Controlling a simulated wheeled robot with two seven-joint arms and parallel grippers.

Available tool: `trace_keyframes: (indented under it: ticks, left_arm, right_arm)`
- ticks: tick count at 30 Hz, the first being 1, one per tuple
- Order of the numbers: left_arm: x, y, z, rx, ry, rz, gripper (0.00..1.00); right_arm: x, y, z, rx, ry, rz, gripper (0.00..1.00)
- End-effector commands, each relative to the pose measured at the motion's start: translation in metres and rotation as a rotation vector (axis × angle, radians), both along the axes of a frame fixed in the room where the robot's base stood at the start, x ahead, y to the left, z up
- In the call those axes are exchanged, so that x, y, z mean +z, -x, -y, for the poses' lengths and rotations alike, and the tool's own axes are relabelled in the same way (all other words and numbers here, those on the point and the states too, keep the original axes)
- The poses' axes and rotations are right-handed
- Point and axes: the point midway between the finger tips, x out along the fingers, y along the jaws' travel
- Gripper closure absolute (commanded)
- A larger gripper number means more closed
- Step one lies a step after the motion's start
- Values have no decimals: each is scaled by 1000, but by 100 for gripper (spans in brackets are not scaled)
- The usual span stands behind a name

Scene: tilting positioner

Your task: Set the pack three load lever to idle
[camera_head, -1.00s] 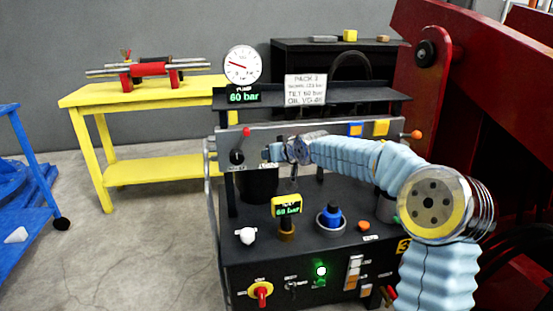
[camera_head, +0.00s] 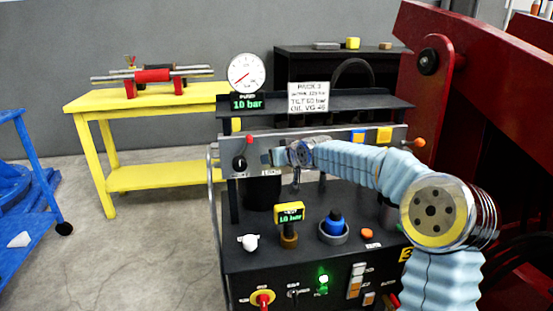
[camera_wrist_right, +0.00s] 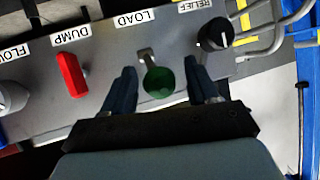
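The load lever (camera_wrist_right: 158,81), with a round green knob, stands under the LOAD label (camera_wrist_right: 136,20) in the right wrist view. My right gripper (camera_wrist_right: 161,70) is open, with one finger on each side of the knob and a gap to each. In the head view my right gripper (camera_head: 283,157) is at the panel of the pack (camera_head: 205,134) and hides the lever. The pack's upper display (camera_head: 247,102) and the yellow-framed display (camera_head: 289,213) both read 10 bar. The round gauge (camera_head: 246,72) stands above. My left gripper is not in view.
The red dump lever (camera_wrist_right: 71,75) and black relief knob (camera_wrist_right: 214,33) flank the load lever. A blue knob (camera_head: 334,222) stands on the black deck. A large red structure (camera_head: 488,75) rises at the right. A yellow table (camera_head: 150,100) stands behind at the left.

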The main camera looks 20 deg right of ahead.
Motion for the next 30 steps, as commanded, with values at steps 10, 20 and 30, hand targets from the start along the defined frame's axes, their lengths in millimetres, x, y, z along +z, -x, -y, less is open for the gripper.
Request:
trace_keyframes:
  ticks: [10, 20, 30]
  left_arm:
    - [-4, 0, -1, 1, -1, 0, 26]
    - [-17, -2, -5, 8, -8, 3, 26]
    - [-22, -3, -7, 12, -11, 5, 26]
  right_arm:
    - [12, 26, 3, -3, 1, 0, 41]
    - [48, 95, 8, -5, 2, 2, 41]
    - [63, 122, 9, 0, 0, -1, 41]
